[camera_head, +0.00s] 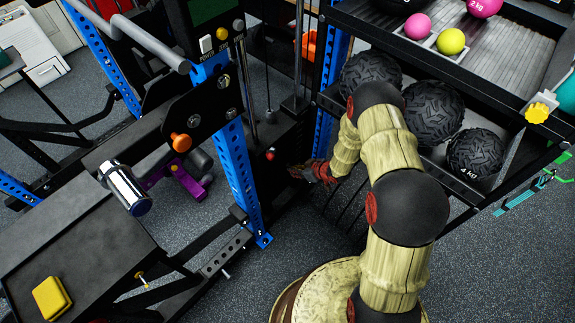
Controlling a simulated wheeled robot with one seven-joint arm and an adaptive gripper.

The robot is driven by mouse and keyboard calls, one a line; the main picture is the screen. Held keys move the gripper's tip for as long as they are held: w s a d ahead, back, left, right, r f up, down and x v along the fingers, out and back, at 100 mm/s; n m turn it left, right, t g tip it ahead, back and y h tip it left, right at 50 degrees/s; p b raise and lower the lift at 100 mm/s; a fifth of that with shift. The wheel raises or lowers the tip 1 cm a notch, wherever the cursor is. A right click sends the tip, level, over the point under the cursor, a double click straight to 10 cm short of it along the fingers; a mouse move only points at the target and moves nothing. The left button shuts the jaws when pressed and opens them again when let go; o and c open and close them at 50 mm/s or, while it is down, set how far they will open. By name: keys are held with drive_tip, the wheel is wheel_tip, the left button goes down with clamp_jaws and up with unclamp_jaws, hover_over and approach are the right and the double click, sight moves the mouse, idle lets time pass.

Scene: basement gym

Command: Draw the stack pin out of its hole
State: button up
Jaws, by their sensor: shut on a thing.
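The dark weight stack (284,135) stands behind the blue upright, below two vertical guide rods. My gripper (297,172) is at the lower right side of the stack, at the end of my arm reaching in from the right. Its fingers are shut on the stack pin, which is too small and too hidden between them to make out. I cannot tell how deep the pin sits in its hole. A small red knob (270,155) shows just left of my gripper, apart from its fingertips.
A rack (330,98) with black textured balls (433,112) is close on the right. A yellow block (52,299) lies on the black bench. Grey floor is open at lower right.

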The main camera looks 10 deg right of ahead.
clamp_jaws()
drive_tip(key=s+d+p, duration=0.2)
drive_tip(key=s+d, duration=0.3)
drive_tip(key=s, duration=0.3)
drive_tip(key=shift+d, duration=0.4)
idle(0.7)
idle(0.5)
